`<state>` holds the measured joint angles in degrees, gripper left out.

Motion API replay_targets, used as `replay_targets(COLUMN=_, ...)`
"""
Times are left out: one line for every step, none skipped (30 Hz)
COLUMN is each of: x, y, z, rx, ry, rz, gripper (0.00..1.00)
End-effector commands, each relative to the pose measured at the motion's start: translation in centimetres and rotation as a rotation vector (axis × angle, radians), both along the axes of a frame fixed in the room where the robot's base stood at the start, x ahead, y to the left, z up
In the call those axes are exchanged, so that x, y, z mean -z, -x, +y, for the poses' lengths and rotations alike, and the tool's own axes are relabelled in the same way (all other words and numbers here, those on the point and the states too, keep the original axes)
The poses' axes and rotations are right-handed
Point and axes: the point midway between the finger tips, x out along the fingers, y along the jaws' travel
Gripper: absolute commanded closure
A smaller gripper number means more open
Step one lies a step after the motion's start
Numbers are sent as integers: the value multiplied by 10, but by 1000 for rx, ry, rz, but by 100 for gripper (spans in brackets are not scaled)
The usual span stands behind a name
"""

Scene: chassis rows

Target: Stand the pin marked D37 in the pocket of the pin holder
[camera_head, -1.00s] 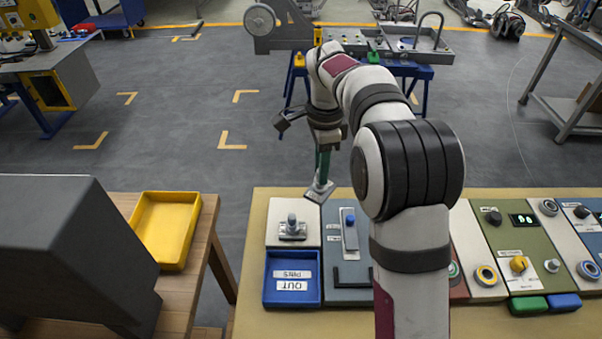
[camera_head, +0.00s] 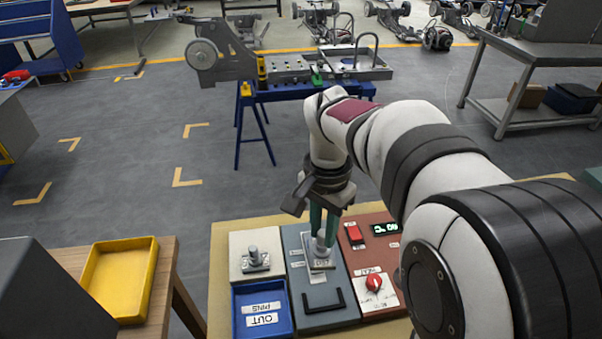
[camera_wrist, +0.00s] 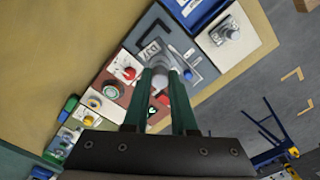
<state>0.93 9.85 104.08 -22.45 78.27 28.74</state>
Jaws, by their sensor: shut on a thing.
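My gripper (camera_head: 324,216), with green fingers, is shut on a grey pin (camera_head: 320,252). The held pin also shows between the fingers in the wrist view (camera_wrist: 160,79). A second pin (camera_head: 254,255) stands on a plate on the white panel (camera_head: 240,240) to the left. I cannot tell which fixture is the pin holder, and no empty pocket shows clearly.
A blue tray (camera_head: 239,329) with PINS and OUT labels sits in front of the white panel. A red panel (camera_head: 390,275) with a knob is to the right. A yellow tray (camera_head: 95,285) stands at left.

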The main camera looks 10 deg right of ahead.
Motion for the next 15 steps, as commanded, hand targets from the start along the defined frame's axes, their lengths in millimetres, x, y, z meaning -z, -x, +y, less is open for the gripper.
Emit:
replay_targets(x=5, y=1, z=-1, rx=78, ry=0, rz=1, gripper=100)
replay_targets(x=8, y=1, z=-1, rx=136, ry=1, rz=0, gripper=100)
replay_targets(x=12, y=1, z=-2, rx=218, ry=2, rz=2, gripper=100)
replay_targets(x=16, y=1, z=-2, rx=282, ry=1, rz=1, gripper=100)
replay_targets(x=19, y=2, z=-3, rx=350, ry=2, rz=1, gripper=100)
replay_targets(x=24, y=2, z=-3, rx=447, ry=1, rz=1, gripper=100)
replay_targets(x=28, y=2, z=-4, rx=525, ry=2, rz=0, gripper=100)
replay_targets(x=32, y=3, z=-5, rx=607, ry=3, rz=-1, gripper=100)
replay_targets(x=38, y=3, z=-5, rx=722, ry=2, rz=-1, gripper=100)
replay_targets(x=43, y=4, z=-6, rx=811, ry=2, rz=-2, gripper=100)
replay_targets(x=48, y=4, z=-6, rx=901, ry=2, rz=-1, gripper=100)
replay_targets(x=53, y=5, z=-7, rx=1016, ry=2, rz=-1, gripper=100)
replay_targets(x=57, y=6, z=-7, rx=1097, ry=2, rz=-3, gripper=100)
replay_targets(x=60, y=6, z=-7, rx=1171, ry=1, rz=-3, gripper=100)
replay_targets(x=64, y=7, z=-8, rx=1254, ry=0, rz=-5, gripper=100)
